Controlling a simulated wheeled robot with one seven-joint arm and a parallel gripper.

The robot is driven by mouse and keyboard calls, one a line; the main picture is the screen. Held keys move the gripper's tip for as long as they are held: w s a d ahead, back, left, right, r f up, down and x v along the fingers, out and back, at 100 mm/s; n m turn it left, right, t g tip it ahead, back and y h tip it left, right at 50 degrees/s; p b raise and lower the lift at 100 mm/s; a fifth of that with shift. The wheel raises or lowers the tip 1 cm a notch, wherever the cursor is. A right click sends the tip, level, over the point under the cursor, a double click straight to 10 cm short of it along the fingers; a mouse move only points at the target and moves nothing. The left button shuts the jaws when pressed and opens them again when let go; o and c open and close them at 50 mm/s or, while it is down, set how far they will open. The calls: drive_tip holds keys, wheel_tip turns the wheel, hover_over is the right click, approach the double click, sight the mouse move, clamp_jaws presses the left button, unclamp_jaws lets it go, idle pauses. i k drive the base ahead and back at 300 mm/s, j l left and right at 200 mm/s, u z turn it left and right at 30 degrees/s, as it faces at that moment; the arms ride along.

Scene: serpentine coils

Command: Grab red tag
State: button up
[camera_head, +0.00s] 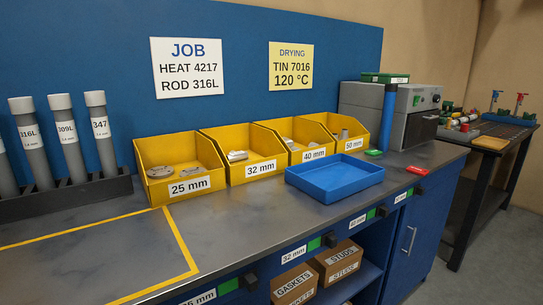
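A small red tag (417,170) lies flat on the dark bench top near its right front edge. It is to the right of the blue tray (336,186) and apart from it. My gripper does not show in this view, so I cannot see where it is relative to the tag.
Yellow bins (181,186) with metal parts line the back. A green tag (373,153) lies near a grey machine (362,104) with a blue upright cylinder (388,117) before it. Grey tubes (66,142) stand at left. The bench is clear around the red tag.

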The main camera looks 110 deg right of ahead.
sight(415, 171)
drive_tip(key=k+l+z, duration=0.15)
drive_tip(key=z, duration=0.25)
drive_tip(key=k+l+z, duration=0.25)
drive_tip(key=z, duration=0.15)
drive_tip(key=k+l+z, duration=0.25)
drive_tip(key=z, duration=0.15)
